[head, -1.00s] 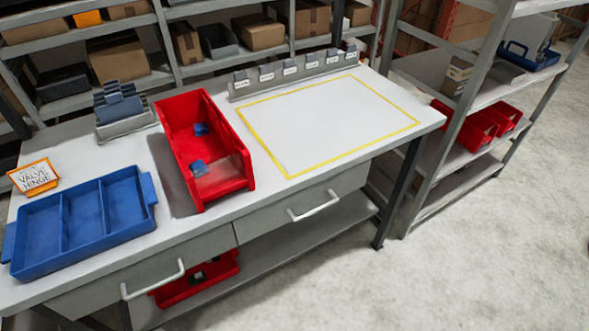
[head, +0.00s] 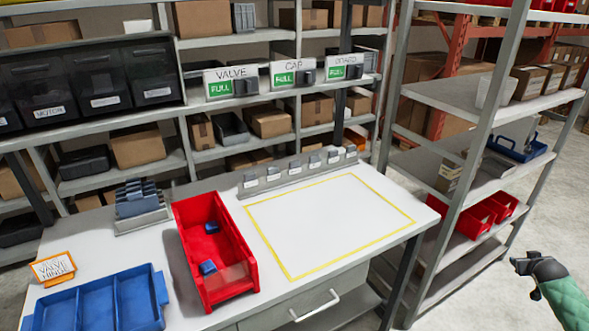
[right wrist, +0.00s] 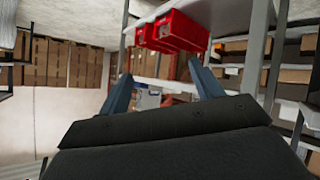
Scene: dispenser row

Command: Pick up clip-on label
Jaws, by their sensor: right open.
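Several small white tags with dark clips stand in a row on a grey rail (head: 297,174) at the back of the table; they look like clip-on labels. Which one the task means I cannot tell. My right gripper (head: 527,266) is at the right edge of the head view, out over the floor and well apart from the rail. In the right wrist view its two blue-grey fingers (right wrist: 160,74) are spread with nothing between them. My left gripper is not in view.
A red bin (head: 250,270) with blue pieces, a blue tray (head: 98,286), a card holder (head: 142,222) and an orange-framed sign (head: 53,268) stand on the table. The yellow-outlined area (head: 330,222) is clear. A metal shelf (head: 450,97) stands right of the table.

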